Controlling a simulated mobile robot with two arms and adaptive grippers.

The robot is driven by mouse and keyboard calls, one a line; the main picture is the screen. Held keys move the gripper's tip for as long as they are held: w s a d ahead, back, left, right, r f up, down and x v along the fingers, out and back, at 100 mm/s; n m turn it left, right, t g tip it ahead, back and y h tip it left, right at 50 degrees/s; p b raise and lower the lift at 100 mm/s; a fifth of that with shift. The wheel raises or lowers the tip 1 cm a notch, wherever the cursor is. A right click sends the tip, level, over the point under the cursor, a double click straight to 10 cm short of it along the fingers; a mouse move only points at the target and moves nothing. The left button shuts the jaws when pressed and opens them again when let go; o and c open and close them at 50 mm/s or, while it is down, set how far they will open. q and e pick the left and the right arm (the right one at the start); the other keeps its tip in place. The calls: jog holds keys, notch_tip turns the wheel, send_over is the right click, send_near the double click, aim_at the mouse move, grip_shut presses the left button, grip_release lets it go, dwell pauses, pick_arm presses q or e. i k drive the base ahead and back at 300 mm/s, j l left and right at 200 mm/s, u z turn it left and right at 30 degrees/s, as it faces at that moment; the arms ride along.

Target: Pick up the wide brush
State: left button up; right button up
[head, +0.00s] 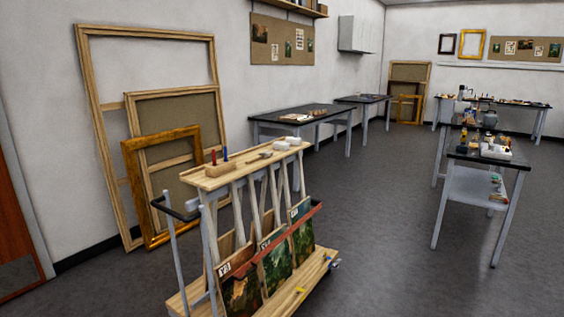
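I cannot make out a wide brush for certain in the head view. Small items lie on the wooden top shelf of a picture cart (222,180): a wooden block (220,169) with a red and a blue upright item, a small flat tool (259,158) too small to identify, and white pieces (289,142). Small items on the dark-topped tables at the right are also too small to tell apart. Neither of my grippers is in view.
The cart holds several paintings (279,268) and has a grey handle at its left. Large frames (149,30) lean on the left wall. Dark tables (270,121) stand along the wall, and a grey table (467,187) stands at the right. The floor (385,230) between is clear.

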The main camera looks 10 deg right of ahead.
aim_at(266, 154)
jog(key=z, duration=5)
jog(key=u, duration=4.8)
jog(key=i+j+u, duration=0.75)
jog(key=i, duration=0.2)
jog(key=l, duration=0.1)
